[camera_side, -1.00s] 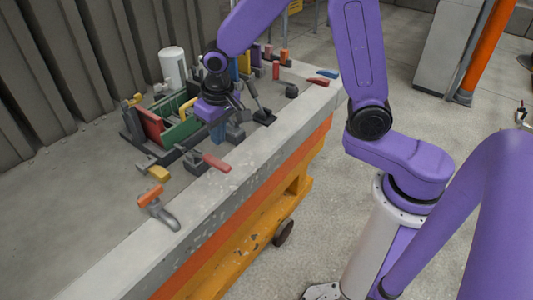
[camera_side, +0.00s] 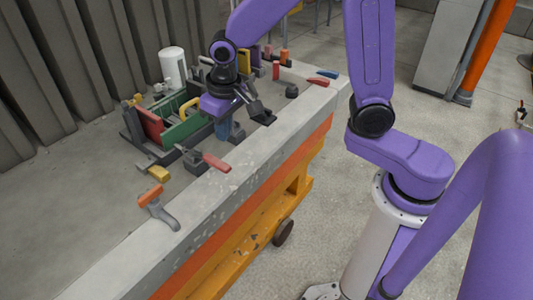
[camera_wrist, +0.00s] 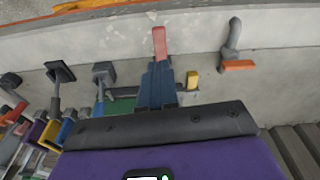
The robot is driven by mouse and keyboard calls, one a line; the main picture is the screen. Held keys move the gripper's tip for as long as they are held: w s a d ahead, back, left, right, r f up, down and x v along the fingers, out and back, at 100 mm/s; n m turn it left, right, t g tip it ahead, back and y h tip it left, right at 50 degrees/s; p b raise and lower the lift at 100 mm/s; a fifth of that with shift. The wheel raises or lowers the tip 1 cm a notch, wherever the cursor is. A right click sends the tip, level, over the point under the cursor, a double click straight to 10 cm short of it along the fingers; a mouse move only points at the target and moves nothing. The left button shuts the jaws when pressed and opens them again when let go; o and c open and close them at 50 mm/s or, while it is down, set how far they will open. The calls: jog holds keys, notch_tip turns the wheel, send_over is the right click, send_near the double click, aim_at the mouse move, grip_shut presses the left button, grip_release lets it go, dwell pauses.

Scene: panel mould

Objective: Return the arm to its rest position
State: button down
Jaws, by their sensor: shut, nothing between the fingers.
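My gripper (camera_side: 226,131) is over the near side of the work table in the side view, with its blue fingers pointing down beside the mould. In the wrist view its fingers (camera_wrist: 157,68) are together with nothing between them. A red-handled clamp (camera_side: 216,162) lies near the fingers, and its red handle also shows beyond the fingertips in the wrist view (camera_wrist: 159,42). I cannot tell exactly how high the fingers are. The green-walled mould (camera_side: 183,132) with a red panel (camera_side: 149,124) is partly hidden behind my gripper.
An orange-handled clamp (camera_side: 155,205) lies near the front edge of the concrete table (camera_side: 110,262). A yellow-handled clamp (camera_side: 158,174) sits beside the mould. Several upright clamps and a white cylinder (camera_side: 173,66) stand behind. The left part of the table is bare.

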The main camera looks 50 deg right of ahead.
jog(key=s+d+r+n, duration=0.1)
jog(key=s+n, duration=0.3)
jog(key=s, duration=0.4)
jog(key=s+d+r+n+g, duration=0.1)
jog(key=s+d+n, duration=0.2)
jog(key=s, duration=0.5)
jog(key=s+d+r+n, duration=0.1)
jog(key=s+d+n, duration=0.2)
jog(key=s, duration=0.5)
jog(key=shift+d+r+n, duration=0.25)
jog(key=shift+d+n, duration=0.1)
jog(key=shift+n, duration=0.45)
